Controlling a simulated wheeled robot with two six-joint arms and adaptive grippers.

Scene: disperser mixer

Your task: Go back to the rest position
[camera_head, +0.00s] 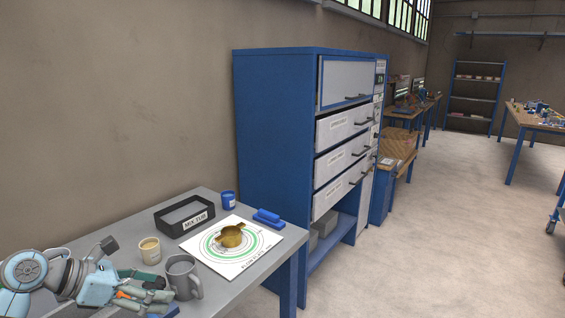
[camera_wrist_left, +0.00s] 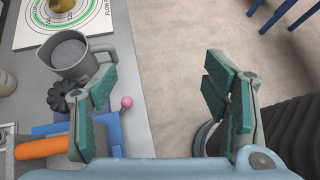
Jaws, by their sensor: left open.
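My left gripper (camera_head: 146,290) reaches in from the lower left over the front of the grey table (camera_head: 258,262), beside the grey jug (camera_head: 183,280). In the left wrist view my left gripper (camera_wrist_left: 160,85) is open, with its teal-padded fingers wide apart and nothing between them. The table edge and bare floor show in the gap. The grey jug (camera_wrist_left: 78,52) stands just beyond the left finger; I cannot tell if they touch. My right gripper is not in view.
A cream cup (camera_head: 150,251), black tub (camera_head: 159,222), blue cup (camera_head: 228,200), blue block (camera_head: 268,216) and white target plate (camera_head: 262,241) bearing a brass vessel (camera_head: 231,236) stand on the table. A blue cabinet (camera_head: 275,140) rises behind.

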